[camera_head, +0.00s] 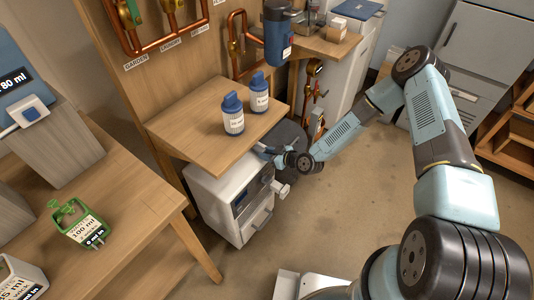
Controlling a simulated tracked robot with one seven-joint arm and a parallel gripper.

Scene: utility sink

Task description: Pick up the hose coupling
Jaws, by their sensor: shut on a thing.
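My gripper (268,151) is at the front right edge of the wooden shelf (185,120), above the white drawer cabinet (208,200). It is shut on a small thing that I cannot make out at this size. I cannot pick out the hose coupling for certain anywhere in this view. My arm reaches in from the lower right and partly hides the floor and the grey cabinet behind it.
Two blue-capped bottles (233,119) (259,98) stand on the shelf near my gripper. Copper pipes (150,45) run on the wooden panel behind. A green container (80,226) sits on the left table (140,205). Open floor (345,215) lies right of the cabinet.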

